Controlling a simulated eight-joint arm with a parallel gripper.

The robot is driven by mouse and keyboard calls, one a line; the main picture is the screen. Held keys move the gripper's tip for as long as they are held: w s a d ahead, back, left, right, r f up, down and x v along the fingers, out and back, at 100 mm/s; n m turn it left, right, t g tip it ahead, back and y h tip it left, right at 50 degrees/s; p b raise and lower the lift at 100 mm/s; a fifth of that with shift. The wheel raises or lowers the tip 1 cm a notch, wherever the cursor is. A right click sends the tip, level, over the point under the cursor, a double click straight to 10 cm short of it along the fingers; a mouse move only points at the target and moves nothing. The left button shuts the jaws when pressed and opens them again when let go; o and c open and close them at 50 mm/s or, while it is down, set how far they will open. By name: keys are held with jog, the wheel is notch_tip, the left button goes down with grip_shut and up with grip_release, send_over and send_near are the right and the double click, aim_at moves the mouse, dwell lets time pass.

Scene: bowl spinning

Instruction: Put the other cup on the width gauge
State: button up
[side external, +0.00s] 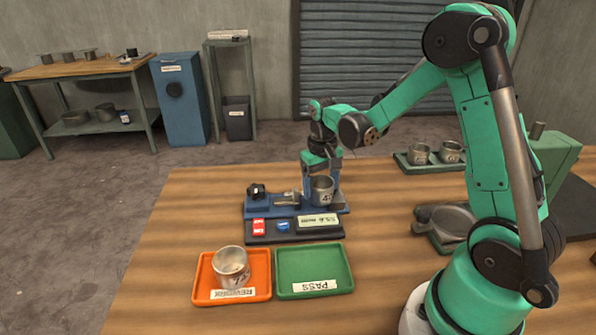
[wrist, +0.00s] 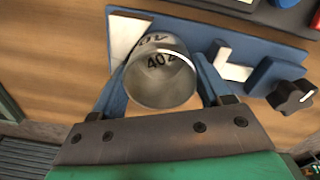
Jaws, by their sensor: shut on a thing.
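A grey metal cup (side external: 322,190) with dark markings is at the right part of the blue width gauge (side external: 262,209). My gripper (side external: 322,174) reaches down from above and is shut on this cup. In the wrist view the cup (wrist: 160,80), marked with a number beginning 40, sits between my two blue fingers, by the gauge's pale jaws (wrist: 232,66). I cannot tell whether its base touches the gauge. Another metal cup (side external: 231,262) stands in the orange REWORK tray (side external: 203,285).
The green PASS tray (side external: 312,265) is empty. A dark panel (side external: 270,238) with red and blue buttons and a display lies before the gauge. Two cups (side external: 433,153) stand on a green tray at the back right.

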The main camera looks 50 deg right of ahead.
jog(key=o, duration=1.2)
jog(key=shift+f, duration=0.1)
jog(key=shift+o, duration=0.2)
jog(key=shift+d, duration=0.1)
notch_tip(320, 180, up, 8)
dwell(0.4)
